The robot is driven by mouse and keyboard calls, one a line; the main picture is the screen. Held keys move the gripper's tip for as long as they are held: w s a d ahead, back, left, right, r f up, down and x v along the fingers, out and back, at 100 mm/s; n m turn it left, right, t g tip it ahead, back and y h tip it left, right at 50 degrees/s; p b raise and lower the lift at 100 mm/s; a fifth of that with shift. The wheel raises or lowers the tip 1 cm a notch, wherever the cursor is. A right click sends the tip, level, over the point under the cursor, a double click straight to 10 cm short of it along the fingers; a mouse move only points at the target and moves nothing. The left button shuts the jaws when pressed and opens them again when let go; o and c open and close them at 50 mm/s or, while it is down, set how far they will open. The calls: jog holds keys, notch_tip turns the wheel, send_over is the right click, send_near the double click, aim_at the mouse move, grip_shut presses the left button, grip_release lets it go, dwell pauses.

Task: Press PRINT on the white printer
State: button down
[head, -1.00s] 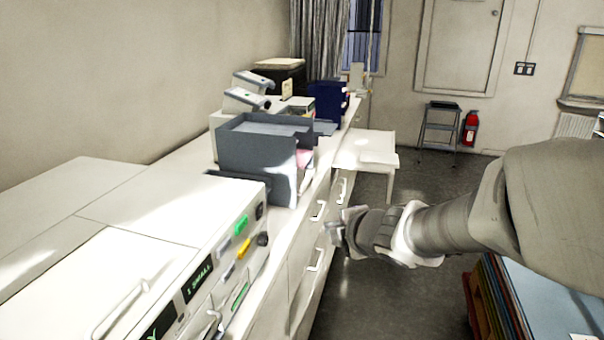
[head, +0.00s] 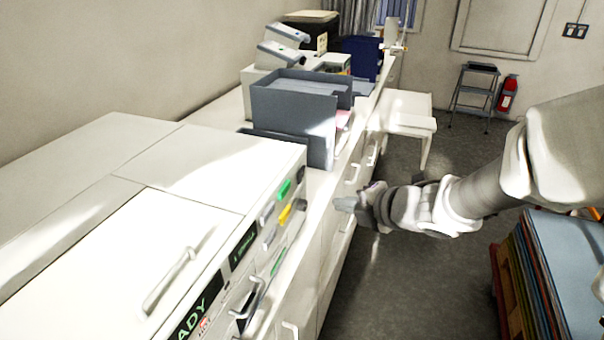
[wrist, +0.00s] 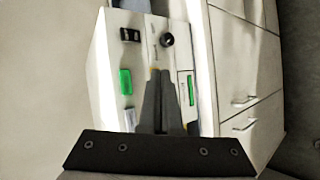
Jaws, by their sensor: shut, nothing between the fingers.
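The white printer (head: 110,240) fills the lower left of the head view, with a dark display reading "ADY" (head: 195,306) on its front panel. The panel carries a green button (head: 284,190), a yellow button (head: 286,213), grey buttons and a dark knob. I cannot read which one is PRINT. The green button also shows in the wrist view (wrist: 125,82), left of my fingers. My gripper (head: 347,204) is shut and empty, right of the panel and apart from it in the head view. In the wrist view its fingertips (wrist: 162,73) overlap the panel and partly hide something yellow.
Grey trays (head: 293,110) stand on the counter beyond the printer. Drawer handles (head: 352,175) stick out along the counter front. A white table (head: 410,108) stands farther back. Several upright boards (head: 565,255) are at the lower right. The floor between (head: 425,265) is clear.

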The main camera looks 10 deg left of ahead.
aim_at(284, 190)
jog(key=w+a+b, duration=0.1)
jog(key=a+b, duration=0.1)
jog(key=a, duration=0.6)
jog(key=shift+a, duration=0.35)
jog(key=shift+w+a, duration=0.1)
jog(key=shift+a, duration=0.05)
dwell(1.8)
jog(key=shift+a, duration=0.25)
jog(key=shift+w+a, duration=0.15)
jog(key=shift+a, duration=0.35)
dwell(0.8)
jog(key=shift+d, duration=0.9)
